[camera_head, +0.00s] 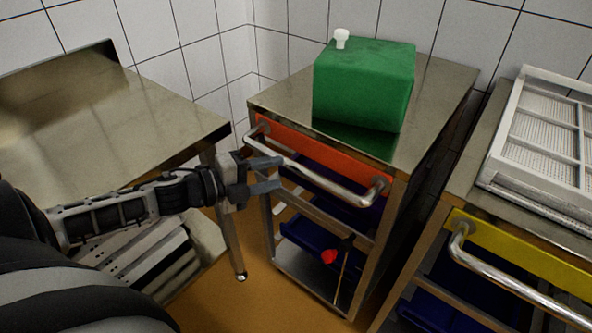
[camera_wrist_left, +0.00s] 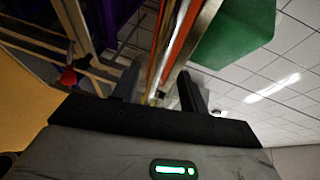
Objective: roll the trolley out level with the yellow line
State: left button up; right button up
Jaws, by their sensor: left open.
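A steel trolley (camera_head: 284,102) with an orange front panel (camera_head: 300,140) stands in the middle of the head view. A chrome bar handle (camera_head: 335,188) runs across its front. My left gripper (camera_head: 280,173) is open at the left part of this handle. In the left wrist view the bar (camera_wrist_left: 178,42) shows between the two fingers (camera_wrist_left: 160,92), which are not closed on it. A green block (camera_head: 362,88) with a white knob sits on the trolley top. I cannot make out a yellow line on the floor. My right gripper is not in view.
A second trolley with a yellow panel (camera_head: 530,252) and a white rack (camera_head: 540,140) stands close on the right. A steel table (camera_head: 110,120) stands on the left. A red knob (camera_head: 328,257) shows low on the middle trolley. Orange floor (camera_head: 225,300) lies open in front.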

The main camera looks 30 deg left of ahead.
aim_at(292, 170)
pick_arm(q)
jog(key=shift+x, duration=3.2)
grip_shut()
